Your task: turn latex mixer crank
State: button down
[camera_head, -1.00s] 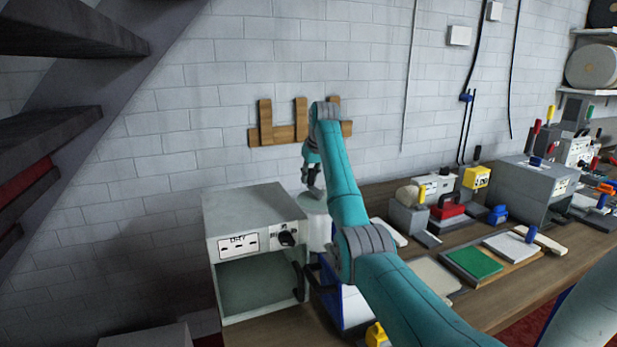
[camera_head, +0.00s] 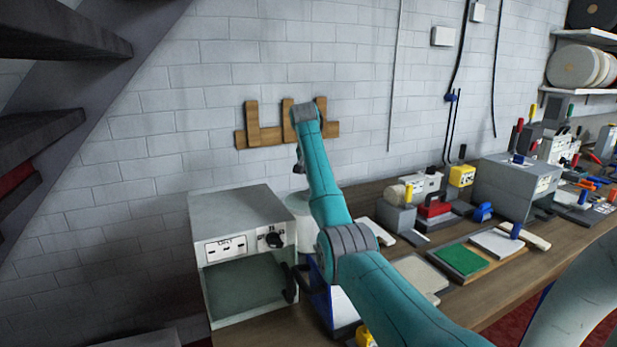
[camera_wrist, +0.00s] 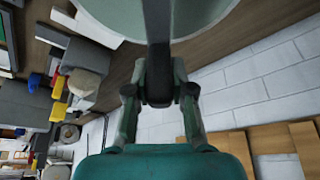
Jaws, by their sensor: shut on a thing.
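The latex mixer is a pale round drum (camera_head: 301,208) on the bench beside the grey cabinet, partly hidden behind my arm. In the wrist view its pale rim (camera_wrist: 205,12) fills the top edge. A dark upright crank bar (camera_wrist: 157,28) runs from the drum down between my fingers. My gripper (camera_wrist: 159,78) is shut on this crank, with one finger on each side of its dark end. In the head view my gripper is almost wholly hidden behind my arm, above the drum.
A grey open-fronted cabinet (camera_head: 240,225) stands close left of the drum. Wooden blocks (camera_head: 286,137) are fixed on the brick wall behind. To the right are a green pad (camera_head: 462,260), a red-topped tool (camera_head: 436,209) and a grey box (camera_head: 515,185). Dark stairs (camera_head: 60,130) are at left.

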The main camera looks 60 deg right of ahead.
jog(key=s+m, duration=0.1)
jog(key=s+m+g, duration=0.1)
jog(key=m, duration=0.1)
jog(key=shift+m, duration=0.3)
jog(key=shift+s+a+m+g, duration=0.15)
jog(key=shift+s+m+g, duration=0.35)
jog(key=shift+m, duration=0.45)
jog(key=shift+s+a+m+g, duration=0.1)
jog(key=shift+s+m+g, duration=0.4)
jog(key=shift+m, duration=0.45)
jog(key=shift+s, duration=0.15)
jog(key=c, duration=1)
grip_release()
